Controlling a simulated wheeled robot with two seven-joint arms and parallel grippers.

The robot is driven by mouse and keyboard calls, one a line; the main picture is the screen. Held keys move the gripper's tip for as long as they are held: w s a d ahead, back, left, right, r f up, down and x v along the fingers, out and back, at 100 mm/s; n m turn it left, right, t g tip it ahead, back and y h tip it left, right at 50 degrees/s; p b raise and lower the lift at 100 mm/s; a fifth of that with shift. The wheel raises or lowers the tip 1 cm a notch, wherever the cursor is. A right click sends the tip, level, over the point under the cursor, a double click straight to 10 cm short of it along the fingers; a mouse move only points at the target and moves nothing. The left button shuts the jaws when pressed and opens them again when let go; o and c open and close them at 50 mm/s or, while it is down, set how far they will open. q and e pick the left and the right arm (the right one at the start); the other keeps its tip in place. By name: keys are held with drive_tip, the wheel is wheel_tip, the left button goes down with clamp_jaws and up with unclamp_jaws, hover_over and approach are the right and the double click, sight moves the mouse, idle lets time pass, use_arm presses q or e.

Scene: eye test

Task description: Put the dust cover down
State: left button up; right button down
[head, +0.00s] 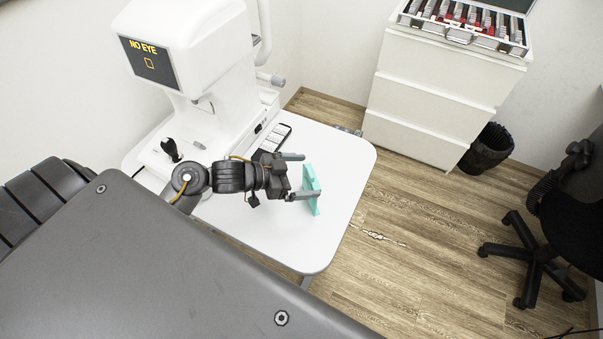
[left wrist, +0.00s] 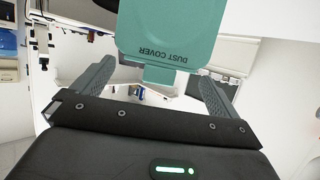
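The dust cover (head: 311,184) is a thin teal piece seen nearly edge-on over the white table's right part in the head view. In the left wrist view the dust cover (left wrist: 185,25) shows its teal face, with its lettering upside down and a narrow tab at its lower edge. My left gripper (head: 311,175) is at the dust cover, fingers pointing right. In the left wrist view its fingers (left wrist: 158,72) are wide apart, with a visible gap on each side of the tab. I cannot tell whether the cover touches the table. My right gripper is not in view.
A white eye-test machine (head: 205,60) with a "NO EYE" screen stands on the white table (head: 285,245), a joystick (head: 171,149) at its front. A white drawer cabinet (head: 440,85) with a lens case (head: 468,25), a black bin (head: 487,148) and a black chair (head: 575,205) stand right.

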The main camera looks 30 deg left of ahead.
use_arm(q)
drive_tip(key=shift+a, duration=0.1)
drive_tip(key=shift+s+a+r, duration=0.1)
drive_tip(key=shift+s+a, duration=0.1)
drive_tip(key=shift+s, duration=0.05)
drive_tip(key=b+v, duration=0.1)
drive_tip(key=v, duration=0.9)
drive_tip(key=shift+r, duration=0.15)
